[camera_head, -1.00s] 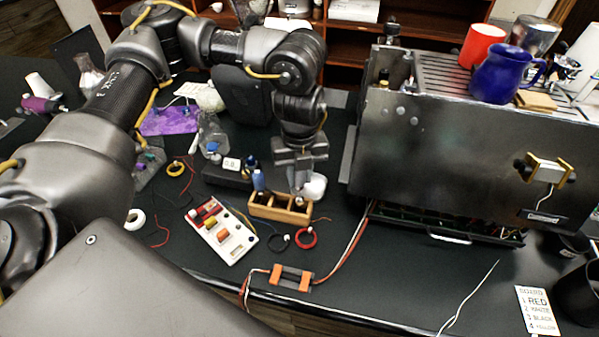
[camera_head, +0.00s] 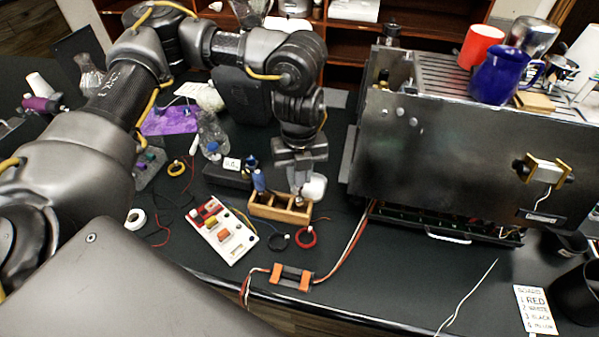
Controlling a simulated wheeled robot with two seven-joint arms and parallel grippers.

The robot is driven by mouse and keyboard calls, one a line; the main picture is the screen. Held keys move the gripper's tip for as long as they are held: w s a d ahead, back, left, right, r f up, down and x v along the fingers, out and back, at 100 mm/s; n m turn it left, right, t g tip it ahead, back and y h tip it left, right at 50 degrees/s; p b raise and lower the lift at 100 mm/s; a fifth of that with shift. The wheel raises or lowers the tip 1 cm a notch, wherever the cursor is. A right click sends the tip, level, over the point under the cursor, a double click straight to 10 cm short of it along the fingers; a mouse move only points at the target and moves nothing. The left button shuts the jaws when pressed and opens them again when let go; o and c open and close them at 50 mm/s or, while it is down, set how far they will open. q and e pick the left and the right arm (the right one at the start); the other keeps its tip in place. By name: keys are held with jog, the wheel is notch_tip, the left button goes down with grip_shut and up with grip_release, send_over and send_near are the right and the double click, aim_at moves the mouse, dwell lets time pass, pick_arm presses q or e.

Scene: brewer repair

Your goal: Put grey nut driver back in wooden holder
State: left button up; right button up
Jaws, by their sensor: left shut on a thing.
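The wooden holder (camera_head: 268,212) stands on the black table near the middle of the view, with several compartments. A tool with a blue handle (camera_head: 258,180) stands upright in its left part. My left gripper (camera_head: 299,190) points down over the right end of the holder. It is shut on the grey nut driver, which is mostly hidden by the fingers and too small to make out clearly. I cannot tell whether its tip is inside a compartment. My right gripper is not in view.
The steel brewer (camera_head: 440,150) stands close on the right, with a blue mug (camera_head: 497,75) and a red cup (camera_head: 481,46) on top. A white panel with coloured blocks (camera_head: 222,230) lies left of the holder. Red (camera_head: 305,237) and black wire coils lie in front.

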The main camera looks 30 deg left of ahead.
aim_at(300, 197)
pick_arm(q)
jog(key=shift+f, duration=0.2)
dwell(0.4)
jog(key=shift+f+b, duration=1.7)
jog(key=shift+f, duration=0.6)
jog(key=o, duration=1.5)
jog(key=shift+r, duration=0.1)
notch_tip(300, 197, up, 7)
jog(key=p, duration=0.6)
jog(key=shift+p, duration=0.3)
